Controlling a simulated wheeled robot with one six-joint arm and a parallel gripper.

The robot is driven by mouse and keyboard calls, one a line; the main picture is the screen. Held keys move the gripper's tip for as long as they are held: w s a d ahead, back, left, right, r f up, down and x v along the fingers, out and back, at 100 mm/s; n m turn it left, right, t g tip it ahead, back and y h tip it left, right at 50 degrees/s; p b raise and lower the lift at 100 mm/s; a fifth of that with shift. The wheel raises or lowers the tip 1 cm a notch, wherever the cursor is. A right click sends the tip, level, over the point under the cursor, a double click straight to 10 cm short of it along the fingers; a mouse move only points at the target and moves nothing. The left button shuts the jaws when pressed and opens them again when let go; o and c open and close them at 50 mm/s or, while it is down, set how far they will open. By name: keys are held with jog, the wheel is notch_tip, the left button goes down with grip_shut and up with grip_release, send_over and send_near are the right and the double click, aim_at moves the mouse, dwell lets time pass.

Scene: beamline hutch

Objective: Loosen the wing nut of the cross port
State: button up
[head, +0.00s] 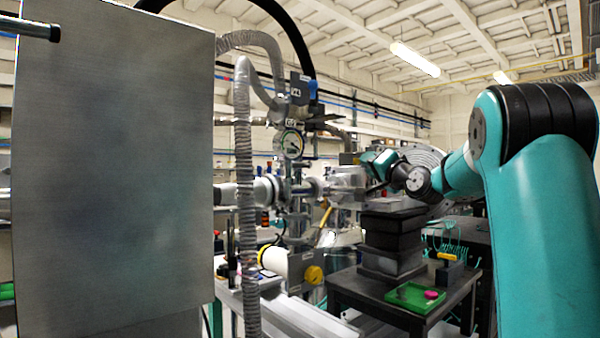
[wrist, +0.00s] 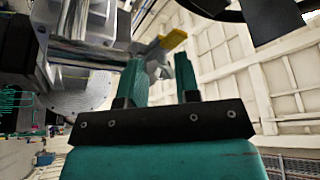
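My gripper (wrist: 158,62) is open in the wrist view, its two teal fingers apart with a gap between them. Just beyond the fingertips is a grey metal fitting with a yellow piece (wrist: 173,40). I cannot tell whether this is the wing nut or whether a finger touches it. In the head view my gripper (head: 372,172) is small and at the right end of the silver vacuum pipe assembly (head: 345,180). The wing nut cannot be made out there, and my wrist partly covers that area.
A large grey panel (head: 110,170) blocks the left of the head view. A ribbed hose (head: 244,180) hangs beside it. A round gauge (head: 291,145) sits above the pipe. Below my arm, a dark table holds a black stack (head: 392,240) and a green tray (head: 412,297).

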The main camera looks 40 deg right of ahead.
jog(key=s+a+r+m+g+y+p, duration=0.1)
jog(key=s+a+r+m+g+p, duration=0.15)
jog(key=s+m+p, duration=0.75)
jog(key=s+a+r+m+g+p, duration=0.25)
jog(key=s+m+p, duration=0.35)
jog(key=p, duration=0.9)
jog(key=w+a+f+n+g+y+b, duration=0.2)
jog(key=a+f+n, duration=0.4)
jog(key=a+n, duration=0.3)
jog(key=w+a+f+n+g+y+b, duration=0.1)
jog(key=a+f+n+g+y+b, duration=0.4)
jog(key=a, duration=1.2)
jog(key=shift+w+a+f+n+g+y, duration=0.5)
jog(key=shift+n+y, duration=0.6)
jog(key=shift+n, duration=1.2)
jog(key=shift+d, duration=0.3)
